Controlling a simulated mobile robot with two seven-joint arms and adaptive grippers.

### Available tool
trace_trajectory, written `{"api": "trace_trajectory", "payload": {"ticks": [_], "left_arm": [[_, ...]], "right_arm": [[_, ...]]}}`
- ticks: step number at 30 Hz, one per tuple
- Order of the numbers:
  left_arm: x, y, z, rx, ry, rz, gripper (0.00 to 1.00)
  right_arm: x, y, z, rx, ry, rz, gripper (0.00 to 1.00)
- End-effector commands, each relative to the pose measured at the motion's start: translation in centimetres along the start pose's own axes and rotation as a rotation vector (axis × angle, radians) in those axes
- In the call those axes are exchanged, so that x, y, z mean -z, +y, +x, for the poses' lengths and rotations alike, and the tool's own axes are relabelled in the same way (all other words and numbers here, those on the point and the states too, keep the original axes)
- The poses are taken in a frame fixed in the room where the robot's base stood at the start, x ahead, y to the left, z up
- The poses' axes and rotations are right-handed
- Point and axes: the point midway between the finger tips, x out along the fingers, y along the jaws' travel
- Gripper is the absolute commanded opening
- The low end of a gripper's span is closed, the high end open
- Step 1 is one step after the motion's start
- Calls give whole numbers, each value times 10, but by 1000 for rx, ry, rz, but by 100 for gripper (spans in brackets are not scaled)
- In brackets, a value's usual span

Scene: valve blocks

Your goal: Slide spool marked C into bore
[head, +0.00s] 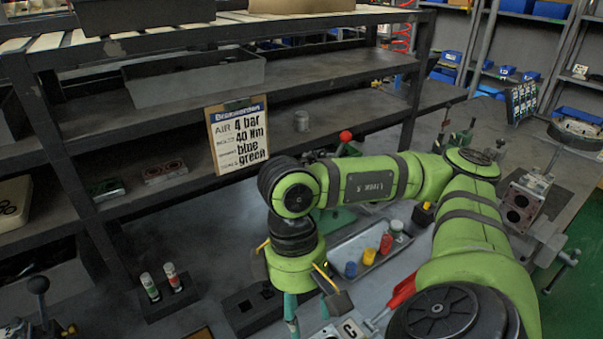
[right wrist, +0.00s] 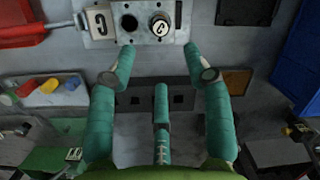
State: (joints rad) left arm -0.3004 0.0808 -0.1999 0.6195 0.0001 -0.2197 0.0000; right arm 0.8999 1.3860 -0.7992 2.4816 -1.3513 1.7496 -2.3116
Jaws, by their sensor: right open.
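A pale valve block (right wrist: 112,40) lies at the top of the right wrist view. It has a plate lettered C (right wrist: 97,21), a dark open bore (right wrist: 129,23) and, right of that, a round white-topped spool marked C (right wrist: 160,25). How deep the spool sits cannot be told. In the head view the block's C plate (head: 350,328) shows at the bottom edge, and the spool is not clear. My right gripper (right wrist: 162,72) has its teal fingers spread, empty, just short of the block. It also shows in the head view (head: 291,312), partly cut off. My left gripper is not in view.
A grey tray (head: 337,243) with coloured caps stands behind the right gripper. A dark holder (head: 170,304) with two capped cylinders and a black block with square holes (head: 250,310) are to its left. A red object (head: 402,291) lies right of it. Shelving (head: 250,80) stands behind.

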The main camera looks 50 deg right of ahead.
Motion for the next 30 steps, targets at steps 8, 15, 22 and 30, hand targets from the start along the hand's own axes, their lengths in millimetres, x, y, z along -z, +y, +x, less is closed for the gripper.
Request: {"api": "trace_trajectory", "payload": {"ticks": [8,15,22,30], "left_arm": [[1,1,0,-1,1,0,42],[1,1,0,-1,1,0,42],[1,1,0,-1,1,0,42],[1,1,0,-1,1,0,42]], "right_arm": [[1,0,-42,1,3,-1,51],[0,0,-48,0,-1,0,51],[0,0,-48,0,-1,0,51],[0,0,-47,0,-1,0,51]]}}
